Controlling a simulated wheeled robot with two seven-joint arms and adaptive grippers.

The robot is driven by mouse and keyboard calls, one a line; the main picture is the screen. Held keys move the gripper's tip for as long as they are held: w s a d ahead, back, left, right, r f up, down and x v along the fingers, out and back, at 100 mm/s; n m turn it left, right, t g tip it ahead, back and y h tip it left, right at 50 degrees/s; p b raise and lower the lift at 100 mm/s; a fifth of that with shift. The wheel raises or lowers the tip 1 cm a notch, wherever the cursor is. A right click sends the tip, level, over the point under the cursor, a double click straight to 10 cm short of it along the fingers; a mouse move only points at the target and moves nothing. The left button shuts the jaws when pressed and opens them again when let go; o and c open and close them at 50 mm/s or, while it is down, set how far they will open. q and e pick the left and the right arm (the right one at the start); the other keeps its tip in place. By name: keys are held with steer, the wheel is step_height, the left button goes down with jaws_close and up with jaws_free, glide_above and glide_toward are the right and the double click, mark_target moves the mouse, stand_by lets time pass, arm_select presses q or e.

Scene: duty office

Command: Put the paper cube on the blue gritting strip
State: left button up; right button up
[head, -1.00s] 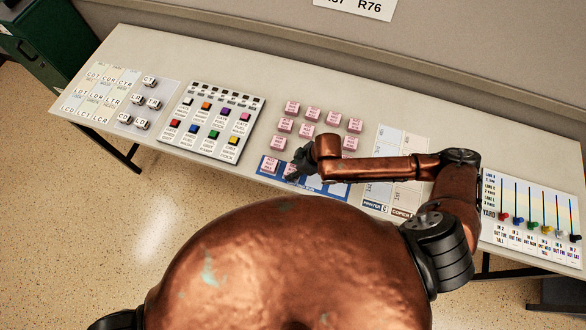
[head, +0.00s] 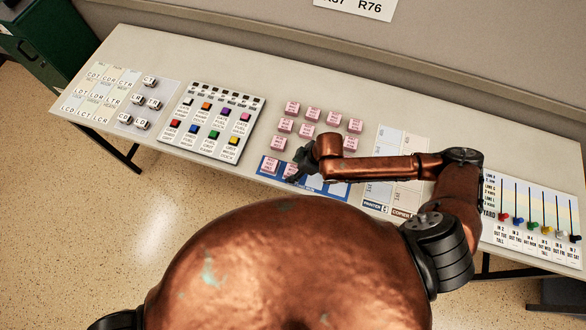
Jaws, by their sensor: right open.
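The blue gritting strip (head: 335,189) lies along the table's front edge, partly hidden by my right arm. Two pink cubes sit at its left end: one (head: 269,165) in the clear, the other (head: 291,169) right beside my right gripper and partly covered by it. The labels are too small to tell which is the paper cube. My right gripper (head: 294,179) is open, low over the strip, its fingertips at that second cube's right side; whether they touch it I cannot tell. My left gripper is out of view.
Several more pink cubes (head: 306,130) stand in rows behind the strip. A button panel (head: 211,121) is to the left, with letter cubes (head: 140,122) beyond it. A printer and copier sheet (head: 412,175) and a slider board (head: 530,215) lie to the right.

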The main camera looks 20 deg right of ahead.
steer(key=v, duration=1.1)
steer(key=shift+p, duration=0.45)
steer(key=shift+s+r, duration=0.1)
